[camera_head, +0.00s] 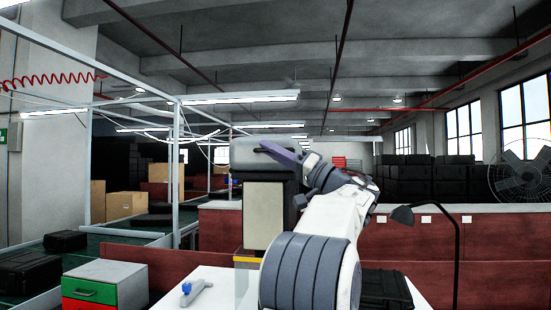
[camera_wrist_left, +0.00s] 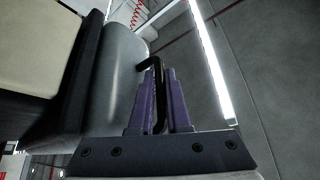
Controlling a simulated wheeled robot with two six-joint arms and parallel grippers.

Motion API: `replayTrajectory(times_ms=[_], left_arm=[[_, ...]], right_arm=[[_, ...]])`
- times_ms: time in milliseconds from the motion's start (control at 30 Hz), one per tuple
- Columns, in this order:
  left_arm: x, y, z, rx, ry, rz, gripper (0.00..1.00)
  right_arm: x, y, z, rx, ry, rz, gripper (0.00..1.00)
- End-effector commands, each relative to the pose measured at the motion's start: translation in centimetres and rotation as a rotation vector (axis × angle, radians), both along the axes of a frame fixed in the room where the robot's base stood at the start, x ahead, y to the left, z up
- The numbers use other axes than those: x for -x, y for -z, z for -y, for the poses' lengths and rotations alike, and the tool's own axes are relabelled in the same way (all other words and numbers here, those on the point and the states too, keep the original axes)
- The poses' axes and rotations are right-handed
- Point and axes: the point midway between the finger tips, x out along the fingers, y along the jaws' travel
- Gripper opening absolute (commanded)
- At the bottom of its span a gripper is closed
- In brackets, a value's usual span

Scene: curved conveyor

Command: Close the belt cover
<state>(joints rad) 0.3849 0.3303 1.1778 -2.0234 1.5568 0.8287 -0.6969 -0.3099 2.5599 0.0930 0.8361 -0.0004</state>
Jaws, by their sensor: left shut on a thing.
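The belt cover is most likely the dark grey, rounded hood (camera_head: 243,153) above a beige housing (camera_head: 264,212) in the middle of the head view. In the left wrist view the hood (camera_wrist_left: 118,78) fills the area left of the fingers, with a beige panel (camera_wrist_left: 38,42) beside it. My left gripper (camera_head: 278,152) is in front of the hood, its purple fingers pointing left. In the wrist view the fingers (camera_wrist_left: 158,98) are shut on a thin black bent handle (camera_wrist_left: 147,64) beside the hood. I cannot tell how far open the cover is. My right gripper is not in view.
A white table (camera_head: 205,295) with a small blue-and-grey object (camera_head: 193,291) is at the lower left. A drawer cabinet (camera_head: 103,286) stands farther left. A dark case (camera_head: 385,290) and a thin black lamp (camera_head: 455,250) are to the right of my arm.

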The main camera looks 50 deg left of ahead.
Motion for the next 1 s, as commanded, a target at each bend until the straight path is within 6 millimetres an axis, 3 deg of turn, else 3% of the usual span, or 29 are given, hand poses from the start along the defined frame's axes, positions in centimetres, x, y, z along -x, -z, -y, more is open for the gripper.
replayTrajectory(times_ms=[367,400,433,767,1000], left_arm=[[-0.2,0.2,0.1,0.000,-0.002,-0.009,0.00],[-0.2,0.2,0.1,0.000,-0.001,-0.009,0.23],[-0.2,0.2,0.1,0.000,-0.001,-0.009,0.27],[-0.2,0.3,0.2,-0.001,0.000,-0.006,0.27],[-1.5,2.2,3.0,0.000,0.004,-0.008,0.27]], right_arm=[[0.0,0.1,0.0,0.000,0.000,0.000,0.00],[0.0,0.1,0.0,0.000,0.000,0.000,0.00],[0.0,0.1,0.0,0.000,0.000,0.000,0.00],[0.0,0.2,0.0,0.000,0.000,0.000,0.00],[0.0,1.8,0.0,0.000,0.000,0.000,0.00]])
